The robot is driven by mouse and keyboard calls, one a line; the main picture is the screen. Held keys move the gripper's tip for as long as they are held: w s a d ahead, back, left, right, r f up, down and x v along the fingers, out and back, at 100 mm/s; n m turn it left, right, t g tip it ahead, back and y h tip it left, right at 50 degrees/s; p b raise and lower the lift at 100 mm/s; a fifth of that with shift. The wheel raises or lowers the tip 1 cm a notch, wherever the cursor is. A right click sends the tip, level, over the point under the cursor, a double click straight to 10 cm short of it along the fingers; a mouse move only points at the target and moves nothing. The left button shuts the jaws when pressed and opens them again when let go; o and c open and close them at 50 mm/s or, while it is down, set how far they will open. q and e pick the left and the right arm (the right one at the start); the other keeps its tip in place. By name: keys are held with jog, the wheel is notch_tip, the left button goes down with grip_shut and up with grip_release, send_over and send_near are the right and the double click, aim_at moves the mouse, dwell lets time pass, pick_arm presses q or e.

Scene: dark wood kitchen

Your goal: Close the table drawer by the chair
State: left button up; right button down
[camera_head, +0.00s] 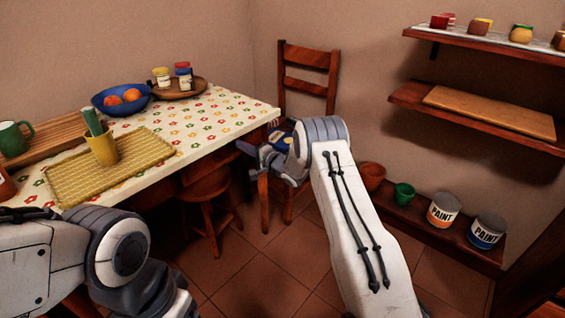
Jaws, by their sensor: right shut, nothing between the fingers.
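The table (225,115) has a flowered cloth and stands at the left, reaching to the middle. The wooden chair (307,57) stands behind its right end, against the wall. A dark wooden piece (247,148) shows under the table's right edge, by the chair; it may be part of the drawer, but my arm hides much of this spot, and I cannot tell how far the drawer is out. My right gripper (268,155) is shut and empty, close to that piece; I cannot tell whether they touch. My left arm shows at lower left, its gripper out of view.
On the table are a blue bowl (106,104) with oranges, a round tray (198,91) with jars, a yellow cup (103,150) and a green mug (12,138). A stool (207,187) stands under the table. Paint cans (444,209) and pots line a low shelf at right.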

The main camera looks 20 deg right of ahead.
jog(key=p+v, duration=0.2)
jog(key=v, duration=1)
jog(key=s+a+r+n+g+h, duration=0.3)
jog(key=a+n, duration=0.1)
jog(key=a, duration=0.4)
jog(key=s+a+r+n+g+h, duration=0.2)
jog(key=s+a+r+n+g, duration=0.15)
jog(key=a, duration=0.35)
jog(key=s+a+r+n+g+h, duration=0.15)
jog(key=s+n+g, duration=0.4)
jog(key=s, duration=1.35)
jog(key=s+a+r+n+g+h, duration=0.15)
jog(key=s+n+g, duration=0.35)
jog(key=s, duration=1.4)
notch_tip(320, 180, up, 23)
jog(key=n+t+p, duration=0.1)
jog(key=p, duration=2.1)
jog(key=shift+s+a+n+y+p, duration=0.3)
jog(key=shift+p, duration=0.1)
